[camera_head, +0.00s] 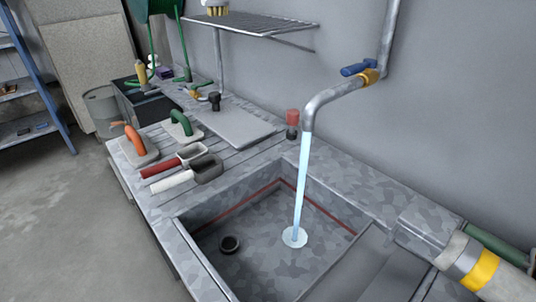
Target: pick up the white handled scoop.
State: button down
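The white handled scoop (187,176) lies on the slatted drainboard left of the sink. Its white handle points to the lower left, and its dark grey scoop head is at the right end. A red handled scoop (173,161) lies just behind it, close alongside, with its grey head to the right. Nothing is seen touching the white handled scoop.
A sink (262,232) has water running from a pipe tap (335,94). A wire shelf (250,23) overhangs the bench.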

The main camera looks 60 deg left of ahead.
aim_at(204, 169)
jog(key=l+u, duration=0.1)
jog(key=u, duration=0.3)
jog(key=i+l+u, duration=0.1)
jog(key=u, duration=0.25)
jog(key=l+u, duration=0.1)
jog(key=u, duration=0.3)
jog(key=j+u, duration=0.15)
jog(key=u, duration=0.2)
jog(key=j+u, duration=0.2)
jog(key=u, duration=0.15)
